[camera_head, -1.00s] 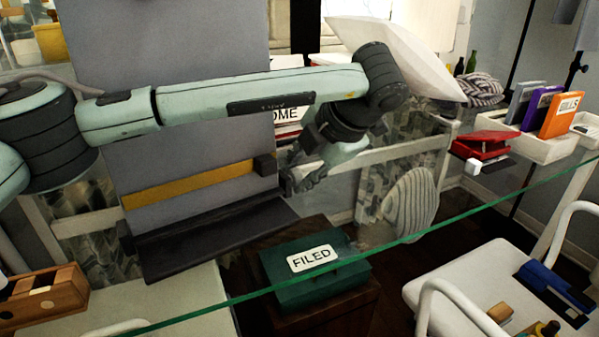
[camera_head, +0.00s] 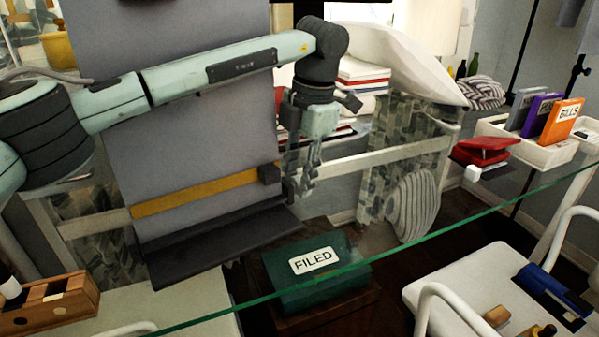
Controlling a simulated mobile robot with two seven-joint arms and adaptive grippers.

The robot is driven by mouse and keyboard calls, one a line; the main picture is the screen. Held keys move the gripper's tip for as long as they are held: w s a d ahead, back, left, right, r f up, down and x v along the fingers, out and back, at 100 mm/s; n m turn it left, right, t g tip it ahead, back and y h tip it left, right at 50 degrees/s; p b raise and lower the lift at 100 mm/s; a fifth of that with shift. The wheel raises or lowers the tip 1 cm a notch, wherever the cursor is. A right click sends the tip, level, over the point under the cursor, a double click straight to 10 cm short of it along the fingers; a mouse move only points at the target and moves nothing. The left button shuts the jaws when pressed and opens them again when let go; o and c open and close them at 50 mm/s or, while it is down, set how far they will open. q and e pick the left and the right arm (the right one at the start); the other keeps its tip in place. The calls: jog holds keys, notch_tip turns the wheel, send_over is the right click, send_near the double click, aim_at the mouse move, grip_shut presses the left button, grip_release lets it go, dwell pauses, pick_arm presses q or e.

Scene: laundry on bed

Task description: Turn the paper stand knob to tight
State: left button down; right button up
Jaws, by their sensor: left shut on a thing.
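The paper stand (camera_head: 190,125) is a tall grey board with a yellow bar (camera_head: 200,195) across it and a dark ledge (camera_head: 220,243) below. Its knob (camera_head: 268,174) is a small dark block at the right end of the yellow bar. My left gripper (camera_head: 303,182) points down just right of the bar's end and is shut on the knob. The fingers partly hide the grip, and the knob's exact angle cannot be told. My right gripper is not in view.
A green box labelled FILED (camera_head: 315,265) stands below the stand. A glass edge (camera_head: 400,243) crosses the front. A white tray of binders (camera_head: 540,150) and a red stapler-like item (camera_head: 482,152) are at right. A wooden organizer (camera_head: 50,303) is at lower left.

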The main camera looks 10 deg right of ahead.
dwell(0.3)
pick_arm(q)
jog(key=c, duration=1.2)
grip_release()
jog(key=shift+r, duration=0.1)
notch_tip(320, 180, up, 12)
jog(key=s+d, duration=0.1)
jog(key=shift+s+d, duration=0.15)
jog(key=shift+f, duration=0.2)
